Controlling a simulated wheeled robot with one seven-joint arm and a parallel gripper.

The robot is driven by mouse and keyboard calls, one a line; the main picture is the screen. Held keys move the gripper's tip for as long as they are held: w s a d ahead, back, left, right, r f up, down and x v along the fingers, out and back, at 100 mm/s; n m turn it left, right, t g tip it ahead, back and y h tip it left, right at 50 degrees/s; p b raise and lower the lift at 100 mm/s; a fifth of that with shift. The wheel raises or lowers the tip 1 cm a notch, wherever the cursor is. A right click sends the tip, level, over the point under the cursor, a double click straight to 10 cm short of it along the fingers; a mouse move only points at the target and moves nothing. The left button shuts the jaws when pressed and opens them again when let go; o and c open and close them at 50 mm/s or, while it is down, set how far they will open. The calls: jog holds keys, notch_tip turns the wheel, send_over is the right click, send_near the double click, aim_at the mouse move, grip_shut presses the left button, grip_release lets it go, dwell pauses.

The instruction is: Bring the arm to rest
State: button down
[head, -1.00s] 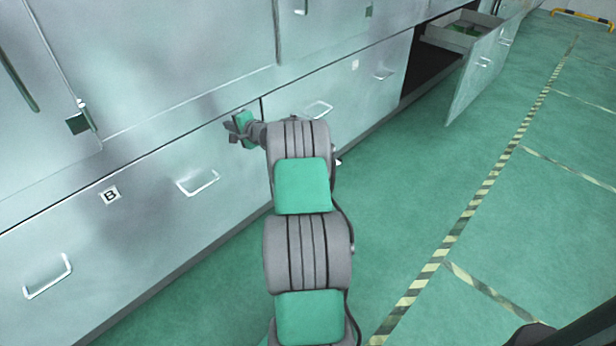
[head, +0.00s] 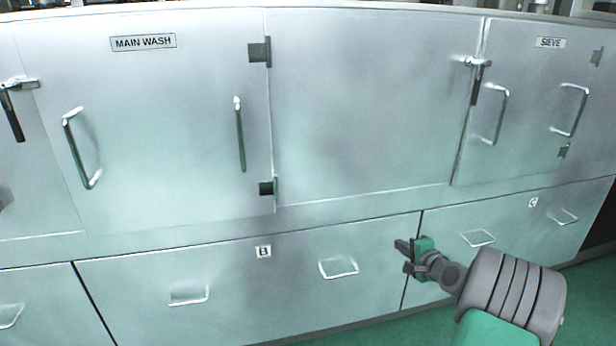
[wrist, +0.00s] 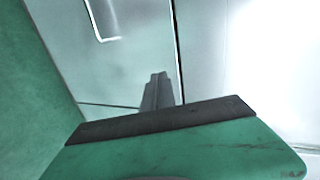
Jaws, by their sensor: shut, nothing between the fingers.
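My gripper (head: 402,256) is at the lower right in the head view, in front of the lower drawers near the seam to the right of drawer B (head: 225,283). Its fingers are together and empty. In the wrist view the closed fingers (wrist: 157,90) point at the pale metal front, with a dark seam just to their right and a drawer handle at the upper left. My arm reaches in from the lower right corner; most of it lies outside the head view. I cannot tell the exact gap between the fingertips and the front.
Above the drawers are closed doors marked MAIN WASH (head: 143,43) and SIEVE (head: 549,43), with projecting handles and latches. Drawer C (head: 510,226) lies right of my gripper. Green floor (head: 400,330) shows at the bottom. Objects stand along the top edge.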

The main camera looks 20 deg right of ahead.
jog(key=s+a+r+n+g+y+p, duration=0.1)
jog(key=s+a+r+n+g+p, duration=0.15)
jog(key=a+r+n, duration=0.4)
jog(key=s+a+r+n+g+p, duration=0.1)
jog(key=a+r+g+p, duration=0.2)
jog(key=a, duration=0.7)
jog(key=s+a+r+n+g+y+p, duration=0.1)
jog(key=a+r+n+p, duration=0.35)
jog(key=a, duration=0.45)
jog(key=s+a+r+n+g+p, duration=0.2)
jog(key=s+a+r+n+p, duration=0.1)
jog(key=s, duration=0.7)
jog(key=s+a+r+n+g+h+p, duration=0.1)
jog(key=s+a+r+n+g+p, duration=0.1)
jog(key=s+a, duration=0.4)
jog(key=s+r+n+p, duration=0.1)
jog(key=s+r, duration=0.1)
jog(key=s, duration=0.2)
jog(key=shift+a+r+h+p, duration=0.15)
jog(key=shift+r+h+p, duration=0.15)
jog(key=shift+p, duration=0.05)
